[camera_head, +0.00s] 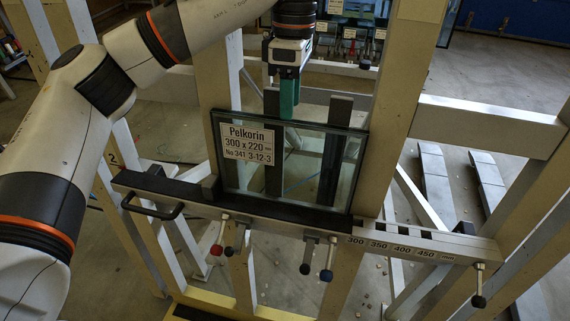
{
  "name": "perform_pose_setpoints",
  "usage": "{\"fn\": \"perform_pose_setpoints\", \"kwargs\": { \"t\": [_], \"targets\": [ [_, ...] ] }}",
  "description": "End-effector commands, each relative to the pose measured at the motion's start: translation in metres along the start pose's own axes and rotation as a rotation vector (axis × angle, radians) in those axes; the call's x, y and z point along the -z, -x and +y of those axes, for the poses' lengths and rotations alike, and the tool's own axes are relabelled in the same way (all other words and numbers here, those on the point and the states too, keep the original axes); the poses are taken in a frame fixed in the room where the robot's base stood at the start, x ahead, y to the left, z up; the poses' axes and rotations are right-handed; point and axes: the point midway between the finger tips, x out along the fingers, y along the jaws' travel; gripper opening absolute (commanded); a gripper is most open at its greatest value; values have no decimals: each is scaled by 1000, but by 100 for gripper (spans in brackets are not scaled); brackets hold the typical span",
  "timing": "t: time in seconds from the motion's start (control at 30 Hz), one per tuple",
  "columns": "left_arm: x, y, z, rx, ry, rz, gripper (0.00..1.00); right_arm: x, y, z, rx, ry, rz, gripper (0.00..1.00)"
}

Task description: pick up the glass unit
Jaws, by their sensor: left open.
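The glass unit (312,181) is a clear rectangular pane with a dark edge and a white label (248,143) reading "Pelkorin 300 x 220". It stands on the dark ledge of the tilting frame (420,236), against dark uprights. My left gripper (287,108) comes down from the top of the view, with green fingers at the pane's top edge, near its middle. It is open. From this angle I cannot tell whether the fingers straddle the edge or touch it. My right gripper is not in view.
The ledge has a black handle (152,207) at left, and several levers with red, blue and black knobs below. Size marks from 300 to 450 run along its right part. Pale posts and a cross beam (490,127) stand around the pane. Racks stand on the floor behind.

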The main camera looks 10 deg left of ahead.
Motion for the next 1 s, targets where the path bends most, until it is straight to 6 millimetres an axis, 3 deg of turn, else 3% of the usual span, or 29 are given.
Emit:
{"fn": "perform_pose_setpoints", "kwargs": {
  "t": [0.23,0.5,0.53,0.77,1.0],
  "targets": [
    [0,-34,-4,-2,0,0,42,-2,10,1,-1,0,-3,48],
    [0,-39,-4,-1,0,0,42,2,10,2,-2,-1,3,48],
    [0,-39,-4,-1,0,0,40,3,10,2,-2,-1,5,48],
    [0,-38,-4,-1,0,1,3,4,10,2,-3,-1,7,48],
    [0,-38,-4,0,0,1,0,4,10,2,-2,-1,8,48]
  ]
}}
